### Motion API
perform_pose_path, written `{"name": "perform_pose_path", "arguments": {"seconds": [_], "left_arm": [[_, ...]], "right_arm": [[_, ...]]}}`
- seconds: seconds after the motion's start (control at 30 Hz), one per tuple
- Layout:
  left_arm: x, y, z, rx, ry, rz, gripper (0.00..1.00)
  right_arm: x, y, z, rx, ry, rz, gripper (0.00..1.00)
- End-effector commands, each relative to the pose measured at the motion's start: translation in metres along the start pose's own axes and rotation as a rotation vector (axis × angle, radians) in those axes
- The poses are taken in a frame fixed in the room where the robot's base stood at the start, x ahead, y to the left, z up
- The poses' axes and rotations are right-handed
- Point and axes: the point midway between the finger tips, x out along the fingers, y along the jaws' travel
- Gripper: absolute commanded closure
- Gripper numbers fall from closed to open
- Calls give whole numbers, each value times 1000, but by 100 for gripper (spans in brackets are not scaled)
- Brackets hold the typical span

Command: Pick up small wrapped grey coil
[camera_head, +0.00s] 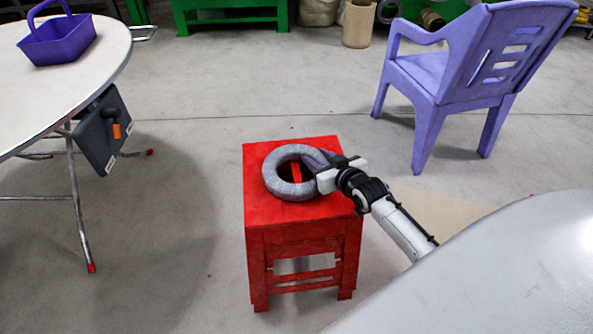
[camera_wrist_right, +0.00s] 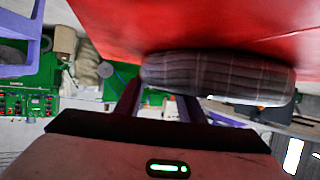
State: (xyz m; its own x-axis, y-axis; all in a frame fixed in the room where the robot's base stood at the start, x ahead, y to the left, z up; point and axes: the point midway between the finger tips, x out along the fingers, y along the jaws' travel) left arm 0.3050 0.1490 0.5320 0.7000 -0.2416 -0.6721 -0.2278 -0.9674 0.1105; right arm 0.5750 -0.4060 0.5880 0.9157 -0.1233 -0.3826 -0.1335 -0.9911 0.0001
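The grey wrapped coil (camera_head: 275,183) is a thick ring lying flat on top of a red stool (camera_head: 262,212). The coil also shows in the right wrist view (camera_wrist_right: 225,75), close in front of the fingers. My right gripper (camera_head: 318,162) is at the coil's right side, with a finger overlapping the ring there. In the right wrist view its two dark fingers (camera_wrist_right: 160,100) stand apart, at one end of the coil. I cannot tell whether they touch it. My left gripper is not in view.
A round white table (camera_head: 60,95) with a purple basket (camera_head: 62,38) stands at the left. A lilac chair (camera_head: 440,75) stands at the back right. A large pale surface (camera_head: 500,275) fills the lower right. The floor around the stool is mostly clear.

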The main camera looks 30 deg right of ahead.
Motion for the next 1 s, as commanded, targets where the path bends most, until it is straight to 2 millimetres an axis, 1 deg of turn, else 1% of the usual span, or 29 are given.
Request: {"name": "perform_pose_path", "arguments": {"seconds": [0.03,0.17,0.2,0.27,0.47,0.57,0.7,0.9,1.0], "left_arm": [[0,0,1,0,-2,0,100],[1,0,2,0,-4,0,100],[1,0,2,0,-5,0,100],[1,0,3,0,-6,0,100],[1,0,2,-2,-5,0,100],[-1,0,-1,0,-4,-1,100],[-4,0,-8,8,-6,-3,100],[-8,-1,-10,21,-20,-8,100],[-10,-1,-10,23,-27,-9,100]], "right_arm": [[0,0,0,0,0,1,76],[0,0,0,0,0,1,98],[0,0,0,0,0,1,100],[0,0,-4,3,8,0,100],[0,0,-5,2,8,0,100],[-3,0,-13,2,10,0,100],[-13,0,-35,2,12,0,100],[-28,0,-71,1,11,0,100],[-33,1,-84,1,10,0,100]]}}
